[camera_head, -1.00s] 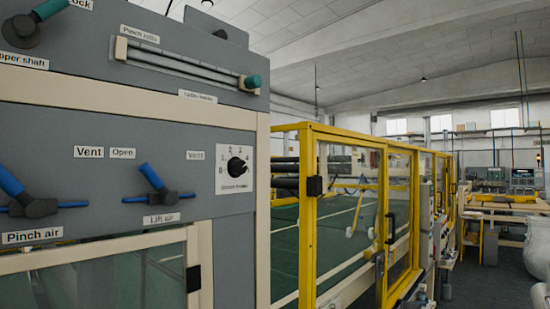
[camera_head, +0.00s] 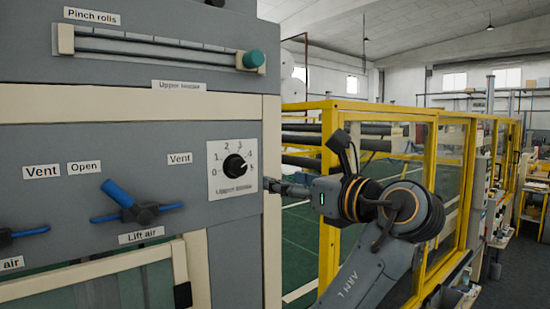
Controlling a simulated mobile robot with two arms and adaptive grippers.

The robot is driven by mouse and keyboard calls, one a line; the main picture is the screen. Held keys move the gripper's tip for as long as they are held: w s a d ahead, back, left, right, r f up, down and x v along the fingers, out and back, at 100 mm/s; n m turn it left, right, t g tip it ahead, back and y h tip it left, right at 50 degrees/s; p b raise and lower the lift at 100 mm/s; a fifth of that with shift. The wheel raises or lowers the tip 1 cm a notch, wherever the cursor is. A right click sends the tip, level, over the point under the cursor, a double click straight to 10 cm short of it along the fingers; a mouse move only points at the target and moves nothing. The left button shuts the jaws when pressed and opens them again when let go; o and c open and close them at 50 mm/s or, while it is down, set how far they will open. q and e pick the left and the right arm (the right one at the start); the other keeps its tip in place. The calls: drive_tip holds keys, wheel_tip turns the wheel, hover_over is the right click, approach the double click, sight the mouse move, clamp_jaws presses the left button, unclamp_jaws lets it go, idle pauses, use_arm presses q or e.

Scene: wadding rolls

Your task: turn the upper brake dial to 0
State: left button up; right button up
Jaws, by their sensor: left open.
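A black dial knob (camera_head: 234,166) sits on a white plate (camera_head: 216,192) marked 0 to 5 on the grey machine panel. The 0 is at the lower left and the 5 at the right. The small label under the knob is too blurred to read surely, and I cannot tell which number the knob points to. My left gripper (camera_head: 267,185) is open and empty, just right of the dial plate, in front of the cream post. Its fingers point left toward the knob and do not touch it. My right gripper is not in view.
Left of the dial is a blue lift air lever (camera_head: 118,194). Above is a pinch rolls slider (camera_head: 160,45) with a green knob (camera_head: 253,58). A yellow-framed guard (camera_head: 328,200) stands behind my arm. A glass-panelled frame (camera_head: 110,270) is below the levers.

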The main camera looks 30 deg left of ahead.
use_arm(q)
drive_tip(key=p, duration=0.2)
approach(240, 169)
drive_tip(key=p+x, duration=0.3)
drive_tip(key=x, duration=0.4)
drive_tip(key=shift+w+a+p, duration=0.15)
drive_tip(key=shift+a+p, duration=0.05)
drive_tip(key=shift+p, duration=0.2)
drive_tip(key=shift+w+a, duration=0.2)
drive_tip(key=shift+a, duration=0.45)
drive_tip(key=shift+c, duration=0.8)
drive_tip(key=c, duration=1)
